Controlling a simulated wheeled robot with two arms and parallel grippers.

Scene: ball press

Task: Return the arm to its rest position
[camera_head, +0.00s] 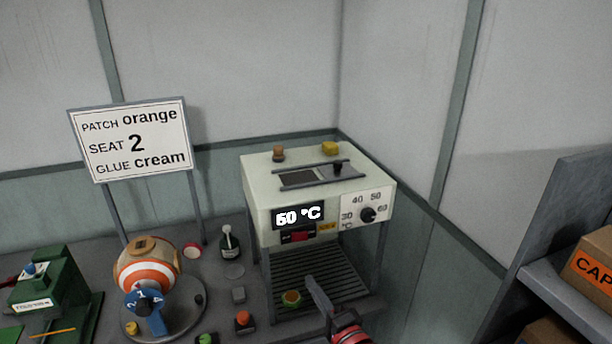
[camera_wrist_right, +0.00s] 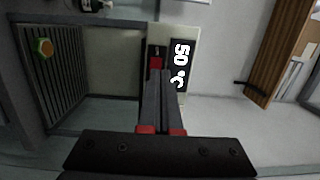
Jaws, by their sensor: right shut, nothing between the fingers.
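My right gripper (camera_head: 318,290) comes in from the bottom of the head view, in front of the press machine (camera_head: 262,197), low before its slatted bay. In the right wrist view its two grey fingers (camera_wrist_right: 160,78) are together with nothing between them. Their tips point at the machine's front near a red switch (camera_wrist_right: 156,62); I cannot tell if they touch. The switch also shows in the head view (camera_head: 299,237) below the display (camera_head: 298,214). The display reads 50 °C in the wrist view (camera_wrist_right: 180,66). My left gripper is not in view.
An orange-and-white ball (camera_head: 150,268) sits on a round stand left of the machine. A small bottle (camera_head: 229,243) and several small pieces are between them. A green device (camera_head: 62,290) stands far left. A shelf with a box (camera_head: 592,262) is at the right.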

